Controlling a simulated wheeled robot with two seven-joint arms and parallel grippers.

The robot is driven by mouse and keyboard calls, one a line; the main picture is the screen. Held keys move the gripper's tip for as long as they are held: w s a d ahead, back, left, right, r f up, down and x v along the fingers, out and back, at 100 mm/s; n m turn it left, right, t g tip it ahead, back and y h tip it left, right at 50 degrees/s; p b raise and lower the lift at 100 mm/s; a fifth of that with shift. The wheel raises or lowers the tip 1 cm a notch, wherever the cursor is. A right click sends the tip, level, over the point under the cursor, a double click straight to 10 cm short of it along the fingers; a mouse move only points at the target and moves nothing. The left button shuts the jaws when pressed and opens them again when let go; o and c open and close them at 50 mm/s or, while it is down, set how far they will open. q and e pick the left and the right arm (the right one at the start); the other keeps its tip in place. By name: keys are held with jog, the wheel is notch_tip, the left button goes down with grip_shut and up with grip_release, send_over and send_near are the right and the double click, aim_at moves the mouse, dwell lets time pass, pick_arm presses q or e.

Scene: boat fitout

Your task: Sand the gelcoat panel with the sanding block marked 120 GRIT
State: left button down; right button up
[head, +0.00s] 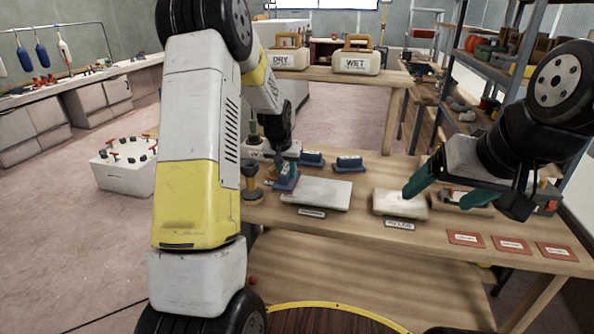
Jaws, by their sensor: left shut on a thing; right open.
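My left gripper (284,164) is shut on a blue sanding block (287,182), at the left end of a pale flat panel (318,193). I cannot tell whether the block touches the panel or read its grit mark. The label in front of this panel is too small to read. A second, cream panel (400,205) lies to the right with its own label. Two more blue blocks, one (312,158) and another (348,162), stand behind the first panel. My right gripper (438,193), with teal fingers, is open above the right side of the cream panel.
Red cards (512,245) lie along the workbench's (350,228) front right. A tray (470,200) sits partly behind my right gripper. Bins marked DRY (285,60) and WET (356,62) stand on a rear table. Shelving (480,70) rises at the right.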

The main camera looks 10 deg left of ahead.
pick_arm(q)
jog(key=shift+a+r, duration=0.1)
jog(key=shift+r, duration=2.6)
